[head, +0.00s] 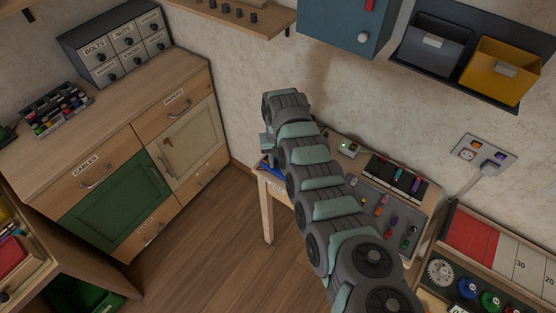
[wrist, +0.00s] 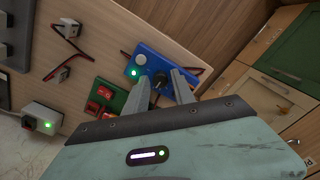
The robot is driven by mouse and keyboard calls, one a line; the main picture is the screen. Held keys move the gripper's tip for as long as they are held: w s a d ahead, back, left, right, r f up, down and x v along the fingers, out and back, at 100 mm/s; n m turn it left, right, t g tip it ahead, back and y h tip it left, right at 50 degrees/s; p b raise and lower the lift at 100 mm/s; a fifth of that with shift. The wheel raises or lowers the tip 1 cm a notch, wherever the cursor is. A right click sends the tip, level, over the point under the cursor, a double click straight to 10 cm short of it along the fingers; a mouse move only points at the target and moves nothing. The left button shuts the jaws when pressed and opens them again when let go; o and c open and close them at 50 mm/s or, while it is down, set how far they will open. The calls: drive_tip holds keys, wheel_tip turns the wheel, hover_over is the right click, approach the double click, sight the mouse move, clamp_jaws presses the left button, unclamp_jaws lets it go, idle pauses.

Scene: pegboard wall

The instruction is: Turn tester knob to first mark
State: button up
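The blue tester (wrist: 185,65) lies on the wooden bench top in the wrist view. It has a lit green lamp (wrist: 133,73), a pale round button or dial (wrist: 140,57) and a dark knob (wrist: 160,77). My gripper (wrist: 160,80) is open, with one finger on each side of the knob. Gaps seem to show between the fingers and the knob; contact cannot be told. The marks around the knob are too small to read. In the head view a bit of blue (head: 268,168) shows at the bench's left end, mostly hidden by my arm.
A green panel with red switches (wrist: 103,93) is beside the left finger. A grey box with a green light (wrist: 42,118) and red-black leads (wrist: 65,50) lie farther left. The cabinet (head: 130,160) stands left of the bench, across open floor.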

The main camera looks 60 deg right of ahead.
drive_tip(key=shift+c, duration=0.4)
clamp_jaws()
drive_tip(key=shift+r+n+p, duration=0.1)
drive_tip(key=shift+n+p, duration=0.7)
drive_tip(key=n+p, duration=0.2)
drive_tip(key=n, duration=0.2)
drive_tip(key=n+p, duration=0.1)
drive_tip(key=n, duration=0.4)
drive_tip(key=shift+n, duration=0.4)
drive_tip(key=n, duration=0.6)
drive_tip(key=shift+n, duration=0.4)
